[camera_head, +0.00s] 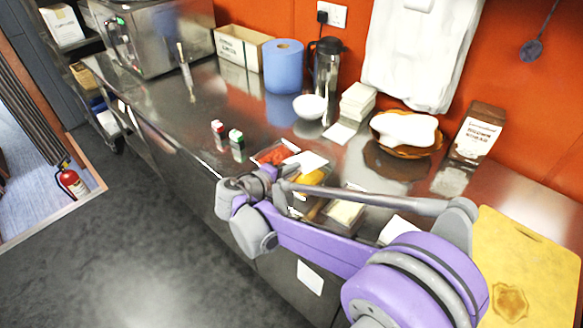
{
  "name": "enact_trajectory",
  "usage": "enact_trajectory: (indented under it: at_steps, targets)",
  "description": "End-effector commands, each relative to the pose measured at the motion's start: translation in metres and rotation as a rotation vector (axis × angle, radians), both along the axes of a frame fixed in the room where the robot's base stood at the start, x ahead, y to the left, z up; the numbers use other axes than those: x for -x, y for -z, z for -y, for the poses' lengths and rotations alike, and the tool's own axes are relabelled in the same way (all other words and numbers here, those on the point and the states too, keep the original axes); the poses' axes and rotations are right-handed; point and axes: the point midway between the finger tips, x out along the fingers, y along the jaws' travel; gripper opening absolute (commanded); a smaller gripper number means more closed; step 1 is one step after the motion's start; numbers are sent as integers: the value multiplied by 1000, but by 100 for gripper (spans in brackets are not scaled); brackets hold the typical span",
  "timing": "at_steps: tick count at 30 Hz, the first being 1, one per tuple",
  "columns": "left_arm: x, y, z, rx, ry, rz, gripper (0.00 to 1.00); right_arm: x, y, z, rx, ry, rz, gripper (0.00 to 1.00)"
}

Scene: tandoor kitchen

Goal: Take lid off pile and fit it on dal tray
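My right arm reaches in from the lower right. Its gripper (281,178) is over the near side of a row of small food trays; the fingers are small and partly hidden by the wrist, so their opening is unclear. A flat white lid (308,160) is just beyond the fingertips, over the trays; I cannot tell whether it is gripped or resting. The dal tray (314,178), with yellow contents, is partly covered by the lid and my arm. A pile of pale lids (358,100) stands farther back, with a flat white piece (340,133) before it. My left gripper is out of view.
A tray of red food (271,155) and a pale-filled tray (343,213) flank the dal. Behind are a white bowl (310,106), a dark flask (327,65), blue roll (284,68) and a cloth-covered basket (406,131). A yellow board (525,265) lies right. Left counter is mostly clear.

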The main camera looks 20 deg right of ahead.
Motion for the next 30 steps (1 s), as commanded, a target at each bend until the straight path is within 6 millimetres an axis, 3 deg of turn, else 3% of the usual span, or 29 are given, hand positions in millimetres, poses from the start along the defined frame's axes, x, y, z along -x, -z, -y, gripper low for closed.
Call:
enact_trajectory:
  at_steps: [16, 30]
  targets:
    - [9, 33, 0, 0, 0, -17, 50, -4, 44, 9, 1, 1, -1, 0]
    - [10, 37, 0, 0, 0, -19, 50, -7, 50, 13, 0, 0, 0, 0]
